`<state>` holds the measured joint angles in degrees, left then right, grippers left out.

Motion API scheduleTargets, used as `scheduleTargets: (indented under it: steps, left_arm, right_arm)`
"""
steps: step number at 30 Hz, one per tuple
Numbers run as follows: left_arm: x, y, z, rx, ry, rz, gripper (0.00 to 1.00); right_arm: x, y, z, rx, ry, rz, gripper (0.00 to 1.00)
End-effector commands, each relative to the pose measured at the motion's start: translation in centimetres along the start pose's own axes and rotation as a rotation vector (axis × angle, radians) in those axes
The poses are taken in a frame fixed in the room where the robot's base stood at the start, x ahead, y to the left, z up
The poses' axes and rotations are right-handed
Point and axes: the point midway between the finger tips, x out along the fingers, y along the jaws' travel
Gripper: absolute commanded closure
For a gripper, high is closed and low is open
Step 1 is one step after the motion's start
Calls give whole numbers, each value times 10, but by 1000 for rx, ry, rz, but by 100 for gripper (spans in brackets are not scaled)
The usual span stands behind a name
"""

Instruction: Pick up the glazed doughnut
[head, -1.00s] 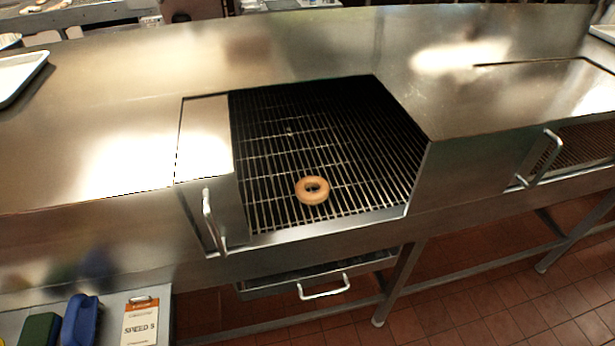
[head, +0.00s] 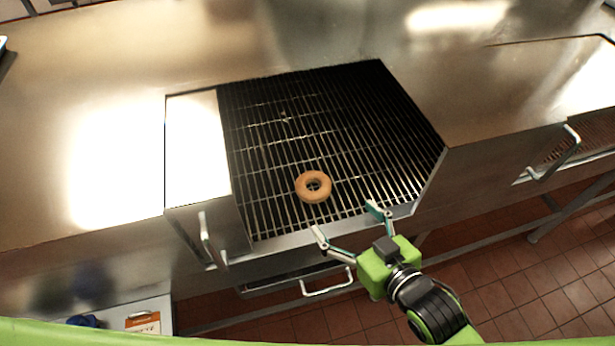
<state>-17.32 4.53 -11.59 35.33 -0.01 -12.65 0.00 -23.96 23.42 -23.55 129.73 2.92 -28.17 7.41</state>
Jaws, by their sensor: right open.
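The glazed doughnut (head: 325,193), a golden-brown ring, lies flat on the dark wire grate (head: 270,150) near its front edge. My right gripper (head: 347,221) has come in from the lower right of the head view. Its two fingers are spread apart and empty. The fingertips are at the front edge of the grate, just below the doughnut in the picture and apart from it. My left gripper is not in view.
A steel counter (head: 110,60) surrounds the recessed grate, with a raised metal front lip. Metal handles (head: 207,240) stick out at the front left, and a drawer handle (head: 328,283) sits below. A card (head: 143,322) lies on a lower shelf at the left.

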Motion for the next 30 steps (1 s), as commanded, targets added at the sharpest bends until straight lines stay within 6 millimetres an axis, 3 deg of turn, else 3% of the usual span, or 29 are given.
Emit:
scheduleTargets:
  steps: [4, 9, 15, 30]
  left_arm:
    - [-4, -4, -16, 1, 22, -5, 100]
    - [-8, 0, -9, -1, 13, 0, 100]
    - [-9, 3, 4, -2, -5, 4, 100]
    - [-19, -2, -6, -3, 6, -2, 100]
  right_arm:
    - [29, 0, -2, 0, 2, 1, 18]
    - [61, 0, -1, 0, 0, 1, 18]
    - [78, -1, 0, 0, -1, 0, 18]
    - [129, -4, 2, 0, -1, -1, 18]
